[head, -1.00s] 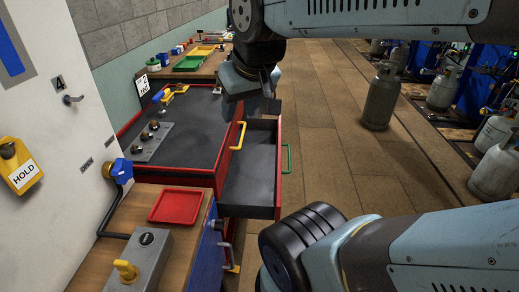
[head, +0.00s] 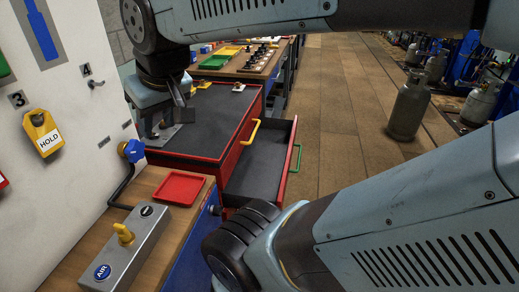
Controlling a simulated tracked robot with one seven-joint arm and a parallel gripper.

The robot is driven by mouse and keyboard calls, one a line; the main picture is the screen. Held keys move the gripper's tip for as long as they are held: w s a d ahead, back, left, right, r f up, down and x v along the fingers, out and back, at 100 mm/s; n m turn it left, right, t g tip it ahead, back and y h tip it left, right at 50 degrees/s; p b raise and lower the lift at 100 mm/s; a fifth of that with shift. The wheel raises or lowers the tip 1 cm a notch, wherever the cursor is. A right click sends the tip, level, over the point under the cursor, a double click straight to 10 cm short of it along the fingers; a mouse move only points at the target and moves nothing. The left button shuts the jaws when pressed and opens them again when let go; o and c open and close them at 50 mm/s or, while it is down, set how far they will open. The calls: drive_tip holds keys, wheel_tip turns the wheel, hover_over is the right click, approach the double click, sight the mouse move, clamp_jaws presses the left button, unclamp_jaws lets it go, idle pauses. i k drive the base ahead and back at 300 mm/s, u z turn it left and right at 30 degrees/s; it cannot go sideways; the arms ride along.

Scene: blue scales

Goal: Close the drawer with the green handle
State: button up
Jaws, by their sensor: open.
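The drawer with the green handle (head: 295,158) is pulled out to the right from the red cabinet (head: 222,150). Its dark interior (head: 252,172) looks empty, and its near corner is hidden behind my arm. A yellow handle (head: 251,132) sits on the cabinet front above it. My gripper (head: 182,112) is open over the cabinet's dark top, left of the drawer and apart from the green handle. Nothing shows between its fingers.
A red tray (head: 180,187) and a grey box with a yellow knob (head: 123,233) are on the wooden bench at near left. A gas cylinder (head: 408,106) stands on the floor to the right. The floor beyond the drawer is clear.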

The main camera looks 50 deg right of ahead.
sight(262, 170)
drive_tip(key=z, duration=0.05)
drive_tip(key=k, duration=1.95)
drive_tip(key=z, duration=1.05)
drive_tip(key=i, duration=1.65)
drive_tip(key=u, duration=0.05)
drive_tip(key=k, duration=0.3)
